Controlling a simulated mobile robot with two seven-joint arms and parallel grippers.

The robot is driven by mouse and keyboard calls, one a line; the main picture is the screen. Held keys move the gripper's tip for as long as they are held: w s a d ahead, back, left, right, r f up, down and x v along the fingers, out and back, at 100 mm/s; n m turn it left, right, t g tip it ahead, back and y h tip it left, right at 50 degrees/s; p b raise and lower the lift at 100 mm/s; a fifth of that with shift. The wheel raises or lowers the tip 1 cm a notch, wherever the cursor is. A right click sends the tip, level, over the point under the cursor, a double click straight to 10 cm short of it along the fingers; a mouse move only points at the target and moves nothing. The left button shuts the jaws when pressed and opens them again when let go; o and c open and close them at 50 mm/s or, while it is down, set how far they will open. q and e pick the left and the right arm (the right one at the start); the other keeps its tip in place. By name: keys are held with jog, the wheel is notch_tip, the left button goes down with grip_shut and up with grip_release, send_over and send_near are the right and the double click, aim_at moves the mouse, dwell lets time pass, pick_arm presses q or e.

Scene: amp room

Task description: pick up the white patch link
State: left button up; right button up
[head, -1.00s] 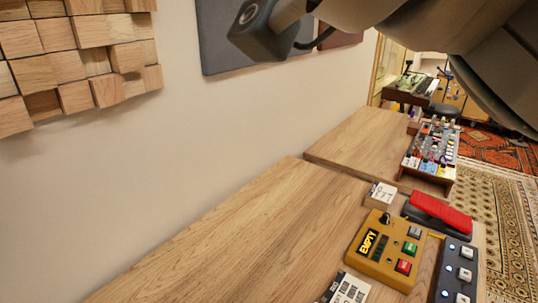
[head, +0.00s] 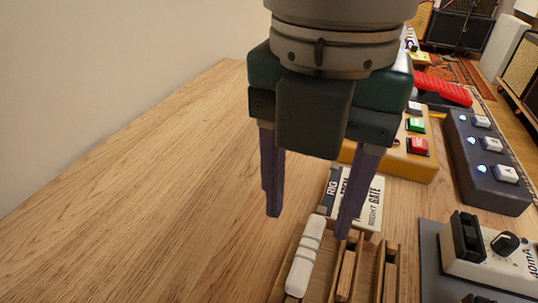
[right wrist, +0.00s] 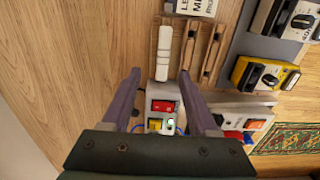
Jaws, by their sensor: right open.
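The white patch link (head: 304,258) is a small white bar with raised bands, lying in the left slot of a wooden rack (head: 330,287). It also shows in the right wrist view (right wrist: 164,52), just beyond and between the fingertips. My right gripper (head: 308,227) points down with its fingers apart and nothing between them. In the head view its tips are near the link's far end; in the right wrist view (right wrist: 159,71) they stand either side of the link's line. I cannot tell the height gap. My left gripper is not in view.
A sign (head: 356,197) stands just behind the rack. The yellow box (head: 405,160) and dark pedal (head: 487,165) are to the right, with a cream pedal (head: 490,250) at front right. The table's left side (head: 150,200) is clear.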

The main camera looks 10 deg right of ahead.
aim_at(307, 252)
jog(key=f, duration=0.6)
jog(key=shift+s+d+f, duration=0.15)
jog(key=shift+d+f, duration=0.1)
grip_shut()
dwell(0.4)
